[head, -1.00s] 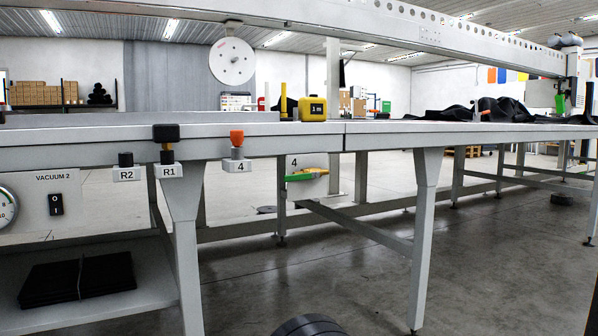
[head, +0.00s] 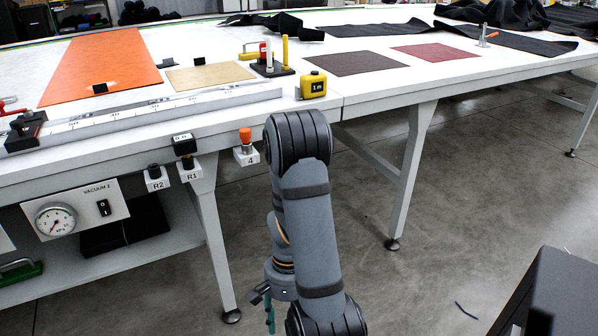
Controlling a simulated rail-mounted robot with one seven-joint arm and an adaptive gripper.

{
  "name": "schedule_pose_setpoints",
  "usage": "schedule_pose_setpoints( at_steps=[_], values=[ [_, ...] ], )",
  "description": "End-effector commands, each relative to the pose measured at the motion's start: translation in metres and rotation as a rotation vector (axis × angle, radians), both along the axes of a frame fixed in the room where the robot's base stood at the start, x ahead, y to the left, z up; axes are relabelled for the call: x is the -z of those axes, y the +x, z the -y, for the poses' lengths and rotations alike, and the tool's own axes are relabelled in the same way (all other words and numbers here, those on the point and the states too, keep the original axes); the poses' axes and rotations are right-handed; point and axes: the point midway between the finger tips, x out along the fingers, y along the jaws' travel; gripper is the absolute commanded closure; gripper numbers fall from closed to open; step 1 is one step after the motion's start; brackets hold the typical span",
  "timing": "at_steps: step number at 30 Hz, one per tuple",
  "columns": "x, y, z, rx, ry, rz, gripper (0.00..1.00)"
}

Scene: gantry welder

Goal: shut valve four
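An orange knob (head: 245,136) stands on a small white block labelled 4 (head: 248,158) at the table's front edge in the head view. My arm rises just right of it and covers the area under the table behind. The yellow and green part by a second 4 label, seen earlier under the table, is hidden now. My gripper (head: 262,294) shows only partly, low and left of my arm, well below the orange knob and apart from it. Its fingers are too small and covered to tell whether they are open.
Black knobs R1 (head: 184,145) and R2 (head: 154,171) stand left of the orange knob. A vacuum gauge (head: 56,220) is farther left. A yellow tape measure (head: 314,84) lies on the table (head: 375,88). A table leg (head: 214,250) stands close left of my gripper.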

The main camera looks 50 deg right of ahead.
Motion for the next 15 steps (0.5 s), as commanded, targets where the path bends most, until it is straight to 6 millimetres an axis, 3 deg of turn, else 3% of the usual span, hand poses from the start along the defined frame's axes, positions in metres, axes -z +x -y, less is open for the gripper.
schedule_pose_setpoints(
  at_steps=[1, 6, 10, 15],
  values=[
    [-0.028, -0.018, 0.001, 0.161, 0.052, -0.046, 0.6],
    [-0.069, -0.051, -0.021, 0.725, 0.285, -0.173, 0.6],
    [-0.098, -0.042, -0.041, 1.127, 0.499, -0.241, 0.6],
    [-0.13, -0.006, -0.042, 1.576, 0.799, -0.293, 0.6]
  ],
)
